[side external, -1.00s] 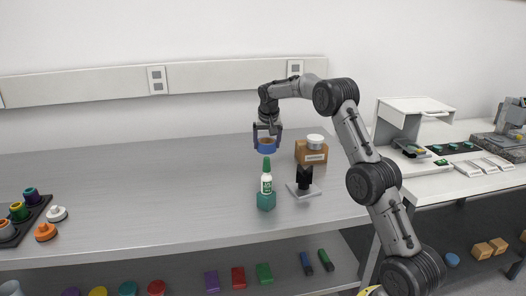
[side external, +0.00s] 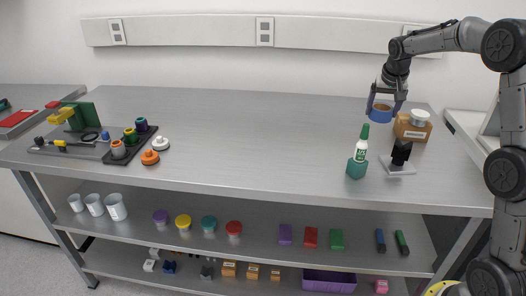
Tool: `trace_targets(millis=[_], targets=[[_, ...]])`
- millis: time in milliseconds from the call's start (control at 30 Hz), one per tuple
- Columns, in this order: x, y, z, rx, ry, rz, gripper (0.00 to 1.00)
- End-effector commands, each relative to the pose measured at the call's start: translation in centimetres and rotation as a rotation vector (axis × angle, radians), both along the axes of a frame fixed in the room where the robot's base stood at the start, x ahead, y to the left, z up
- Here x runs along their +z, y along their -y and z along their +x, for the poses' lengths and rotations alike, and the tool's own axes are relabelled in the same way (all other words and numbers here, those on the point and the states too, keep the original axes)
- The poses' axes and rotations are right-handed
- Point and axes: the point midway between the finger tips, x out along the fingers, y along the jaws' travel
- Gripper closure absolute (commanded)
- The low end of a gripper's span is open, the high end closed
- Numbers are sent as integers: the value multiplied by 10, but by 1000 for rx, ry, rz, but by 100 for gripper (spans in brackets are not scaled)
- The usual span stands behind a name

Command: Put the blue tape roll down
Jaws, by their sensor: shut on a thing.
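The blue tape roll (side external: 380,115) is between the two fingers of my gripper (side external: 384,110), which is shut on it. The roll's hole faces upward and its tan inner ring shows. It appears behind and a little right of a green-based bottle, and left of a brown box. I cannot tell whether the roll's underside touches the bench (side external: 270,135) or is just above it.
The bottle (side external: 360,152), a black-and-white stand (side external: 399,160) and the brown box (side external: 412,128) with a white lid are close to the roll. The bench's middle is clear. A dark rack (side external: 127,146) of coloured spools and two loose knobs are at the left.

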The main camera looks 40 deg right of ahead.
Motion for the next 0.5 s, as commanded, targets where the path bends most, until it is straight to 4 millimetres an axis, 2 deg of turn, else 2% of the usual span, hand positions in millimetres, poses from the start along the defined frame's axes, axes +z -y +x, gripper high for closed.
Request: trace_targets(millis=[100,267,367,467,500], targets=[[-1,-7,5,73,-8,-1,71],[-2,-47,26,237,-14,-1,71],[-2,-80,41,343,-14,-1,71],[-2,-121,55,462,-12,-2,71],[-2,-140,61,512,-10,0,71]])
